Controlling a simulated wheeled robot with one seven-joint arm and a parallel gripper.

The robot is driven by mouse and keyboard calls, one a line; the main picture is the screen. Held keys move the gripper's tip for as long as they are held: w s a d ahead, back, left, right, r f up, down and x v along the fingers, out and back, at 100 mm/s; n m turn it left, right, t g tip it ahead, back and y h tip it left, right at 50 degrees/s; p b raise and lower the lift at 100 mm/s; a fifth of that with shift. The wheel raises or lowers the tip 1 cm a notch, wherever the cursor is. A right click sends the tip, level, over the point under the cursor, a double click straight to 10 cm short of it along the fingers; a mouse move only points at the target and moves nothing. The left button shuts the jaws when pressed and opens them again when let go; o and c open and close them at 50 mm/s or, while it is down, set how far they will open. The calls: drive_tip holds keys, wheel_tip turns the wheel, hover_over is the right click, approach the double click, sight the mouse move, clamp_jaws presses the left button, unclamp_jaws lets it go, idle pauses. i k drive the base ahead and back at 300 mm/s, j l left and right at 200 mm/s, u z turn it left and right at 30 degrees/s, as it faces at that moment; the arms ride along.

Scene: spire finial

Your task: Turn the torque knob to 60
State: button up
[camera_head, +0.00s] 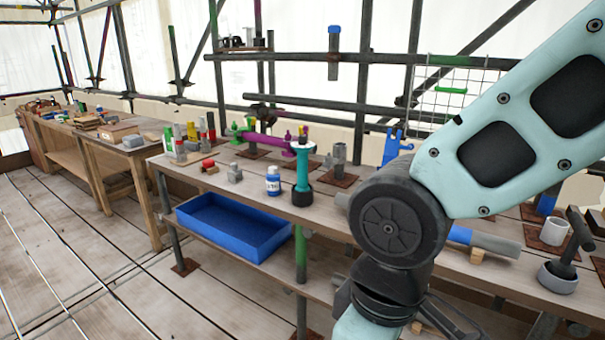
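I cannot pick out a torque knob for certain, and no scale or number is readable. A teal upright tool (302,170) stands in a black base (301,196) on the bench. Whether the knob is on this tool cannot be told. My arm fills the right side and hides part of the bench. It leaves the frame at the bottom, and my gripper is not seen.
The workbench (240,195) has a blue tray (232,226) on its lower shelf. A blue-white bottle (273,181) stands near the teal tool. A grey cup-like piece (554,232) and a dark tool in a grey base (558,277) are at right. Scaffold poles stand behind. The plank floor (75,260) is clear at left.

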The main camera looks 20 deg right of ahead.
sight(301, 139)
drive_tip(key=i+l+u, duration=0.5)
drive_tip(key=l+u, duration=0.25)
drive_tip(key=l, duration=0.2)
